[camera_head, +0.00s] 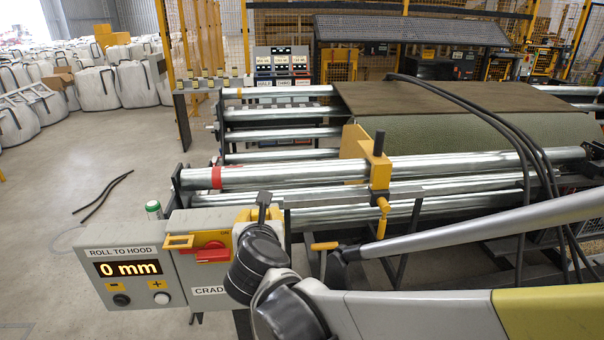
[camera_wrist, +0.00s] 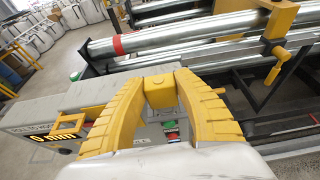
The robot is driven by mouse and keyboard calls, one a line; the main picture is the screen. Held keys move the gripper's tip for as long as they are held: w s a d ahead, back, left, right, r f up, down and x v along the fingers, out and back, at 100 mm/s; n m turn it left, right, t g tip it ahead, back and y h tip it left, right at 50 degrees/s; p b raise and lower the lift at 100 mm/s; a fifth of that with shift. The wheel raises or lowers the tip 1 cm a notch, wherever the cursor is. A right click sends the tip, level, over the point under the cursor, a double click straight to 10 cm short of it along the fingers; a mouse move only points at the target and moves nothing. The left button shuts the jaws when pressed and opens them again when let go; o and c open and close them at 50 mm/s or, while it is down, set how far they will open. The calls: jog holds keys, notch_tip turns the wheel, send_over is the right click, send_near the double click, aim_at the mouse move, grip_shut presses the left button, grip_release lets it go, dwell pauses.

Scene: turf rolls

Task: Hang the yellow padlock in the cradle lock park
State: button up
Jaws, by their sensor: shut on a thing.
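My gripper (camera_wrist: 158,84) is shut on a small yellow block with a dark spot, the yellow padlock (camera_wrist: 158,92), between its fingertips in the wrist view. In the head view my gripper (camera_head: 250,214) is at the right end of the grey cradle control box (camera_head: 201,280), partly behind my dark wrist; the padlock cannot be made out there. The box carries a red switch on a yellow plate (camera_head: 212,252) and a yellow bracket (camera_head: 179,241) to its left. No label marks the cradle lock park, so I cannot tell which part it is.
Steel rollers (camera_head: 290,174) and a yellow clamp with a handle (camera_head: 380,172) stand behind the box. A green-capped can (camera_head: 153,209) is near the box's back left. Black cables (camera_head: 525,160) hang at the right. The floor at left is mostly clear, with a dark strip (camera_head: 103,195) lying there.

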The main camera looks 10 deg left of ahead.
jog(key=shift+f+b, duration=0.95)
jog(key=shift+f, duration=0.25)
jog(key=o, duration=1.2)
jog(key=shift+r, duration=0.1)
jog(key=shift+s, duration=0.1)
jog(key=v, duration=1.2)
